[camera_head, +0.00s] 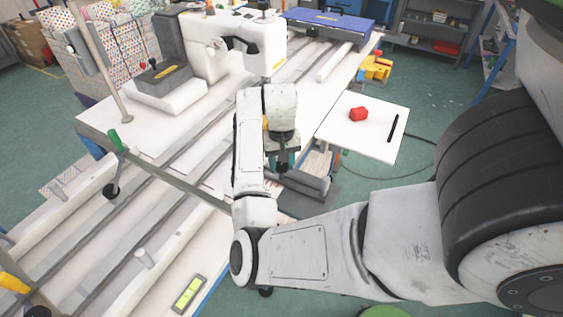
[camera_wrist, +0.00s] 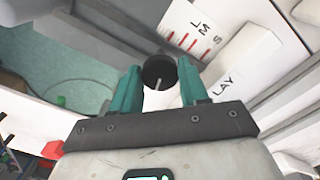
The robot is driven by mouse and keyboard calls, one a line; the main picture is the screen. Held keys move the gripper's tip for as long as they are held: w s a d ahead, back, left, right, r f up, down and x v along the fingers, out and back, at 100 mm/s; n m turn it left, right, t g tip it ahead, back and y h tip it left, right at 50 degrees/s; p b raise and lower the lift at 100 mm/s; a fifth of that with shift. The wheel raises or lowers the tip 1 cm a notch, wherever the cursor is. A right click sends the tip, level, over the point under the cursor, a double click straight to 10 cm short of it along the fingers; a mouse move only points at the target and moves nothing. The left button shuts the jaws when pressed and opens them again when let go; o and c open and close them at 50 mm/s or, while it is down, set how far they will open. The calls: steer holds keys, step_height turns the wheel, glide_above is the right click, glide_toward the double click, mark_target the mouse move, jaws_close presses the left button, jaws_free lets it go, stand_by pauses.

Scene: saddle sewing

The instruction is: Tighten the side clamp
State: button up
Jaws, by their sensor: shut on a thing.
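In the wrist view a round black knob (camera_wrist: 159,68) with a white pointer line sits between my two teal fingers; it looks like the side clamp's knob. My gripper (camera_wrist: 158,82) is shut on it, one finger on each side. The pointer line leans slightly from vertical. A white scale plate (camera_wrist: 197,32) with red marks and the letters L, M and S lies just beyond the knob. In the head view my gripper (camera_head: 282,163) is at the table's right edge, beside a grey block-like fixture (camera_head: 312,182). The knob is hidden there by my arm.
A white sewing machine (camera_head: 205,45) stands on the rail-lined table at the back. A cable lies on the green floor at right.

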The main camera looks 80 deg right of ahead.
steer(key=c, duration=0.4)
steer(key=shift+m, duration=0.4)
steer(key=m+p, duration=0.1)
steer(key=m, duration=0.2)
steer(key=shift+m, duration=0.4)
steer(key=m, duration=0.5)
steer(key=shift+w+p, duration=0.15)
steer(key=shift+p, duration=0.2)
steer(key=m, duration=0.5)
steer(key=shift+m+b, duration=0.3)
steer(key=shift+m, duration=0.1)
steer(key=m+b, duration=0.1)
steer(key=m, duration=0.3)
steer(key=shift+d+m, duration=0.1)
steer(key=shift+m, duration=0.6)
